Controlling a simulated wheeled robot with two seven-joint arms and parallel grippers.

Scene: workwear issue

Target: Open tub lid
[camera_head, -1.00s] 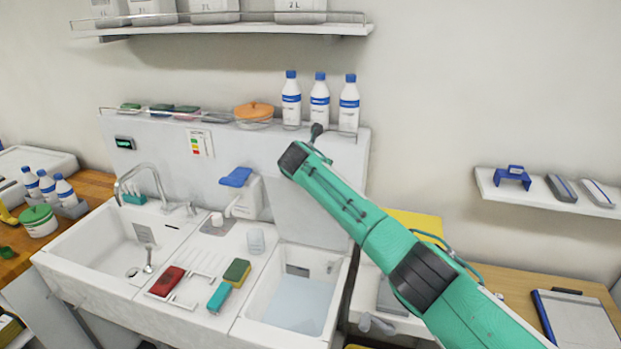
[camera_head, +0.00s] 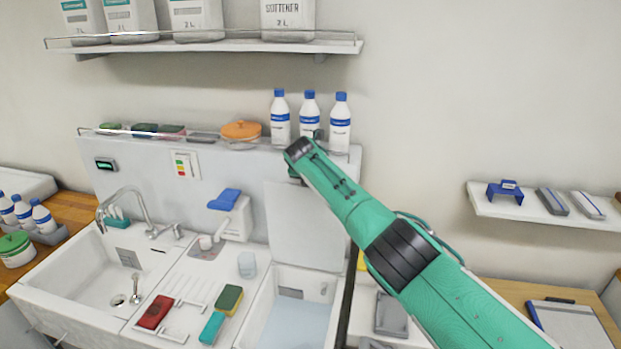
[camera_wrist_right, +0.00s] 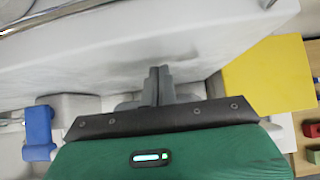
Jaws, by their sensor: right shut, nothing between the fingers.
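The white tub lid (camera_head: 303,228) stands upright at the back of the tub, close to the backsplash. The tub (camera_head: 338,290) beneath it is open, with pale bluish water inside. My right arm reaches over the lid's upper right part, and its gripper is mostly hidden behind the arm's end in the head view. In the right wrist view, my right gripper (camera_wrist_right: 159,86) is shut and empty. Its fingers point at a large white surface (camera_wrist_right: 110,60); I cannot tell whether they touch it. My left gripper is not in view.
Left of the tub are a red sponge (camera_head: 155,311), a yellow-green sponge (camera_head: 229,299) and a clear cup (camera_head: 247,264). A sink (camera_head: 80,285) lies further left.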

